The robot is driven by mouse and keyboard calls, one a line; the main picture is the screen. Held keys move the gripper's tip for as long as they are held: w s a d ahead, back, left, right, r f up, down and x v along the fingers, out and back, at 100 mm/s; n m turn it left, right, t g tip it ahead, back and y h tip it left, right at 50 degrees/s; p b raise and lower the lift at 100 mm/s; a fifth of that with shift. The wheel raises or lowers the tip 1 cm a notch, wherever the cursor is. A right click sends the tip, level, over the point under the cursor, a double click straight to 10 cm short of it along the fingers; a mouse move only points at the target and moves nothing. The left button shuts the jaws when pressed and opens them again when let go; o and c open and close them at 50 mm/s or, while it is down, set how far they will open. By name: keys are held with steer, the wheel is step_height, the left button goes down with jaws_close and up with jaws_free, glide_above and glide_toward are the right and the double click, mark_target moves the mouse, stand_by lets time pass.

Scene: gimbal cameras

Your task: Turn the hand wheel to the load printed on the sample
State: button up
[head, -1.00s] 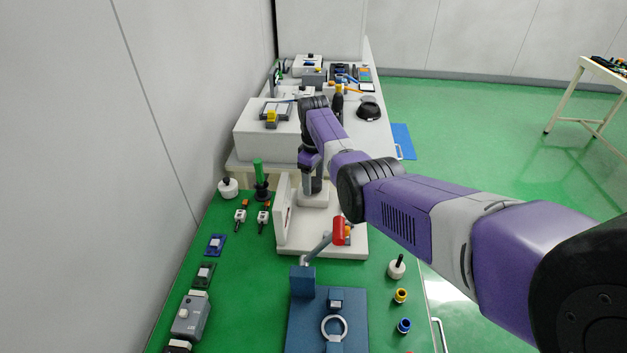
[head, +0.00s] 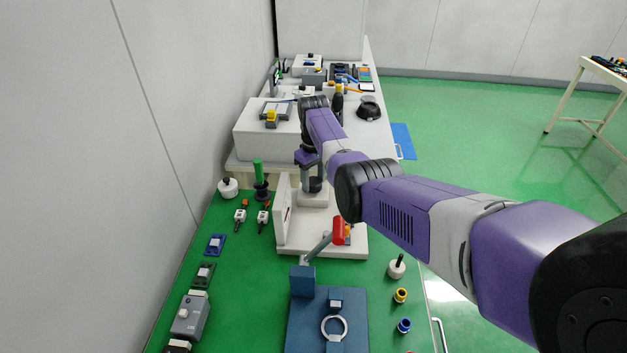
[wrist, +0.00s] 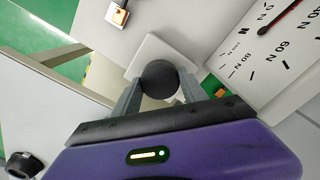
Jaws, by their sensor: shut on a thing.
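The hand wheel is a round black knob (wrist: 160,77) on a white block of the white tester (head: 320,240). It shows between the fingers of my gripper (wrist: 161,92) in the wrist view, and my gripper is shut on it. In the head view the black wheel (head: 315,184) shows just below my gripper (head: 310,172). The dial (wrist: 265,55) is marked in N, with 40, 60, 80 and 100 readable. Its dark, red-edged needle (wrist: 284,17) is cut off by the frame edge. I cannot make out a printed load on any sample.
A blue press (head: 303,282) with a red-handled lever (head: 339,231) stands in front of the tester. Small devices line the left edge.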

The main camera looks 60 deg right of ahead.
mark_target(314, 181)
steer(key=m, duration=0.7)
steer(key=m+b, duration=0.1)
steer(key=m, duration=0.5)
steer(key=shift+m, duration=0.4)
stand_by(0.3)
steer(key=o, duration=1.4)
steer(key=shift+r+b, duration=0.35)
steer(key=shift+r, duration=3.6)
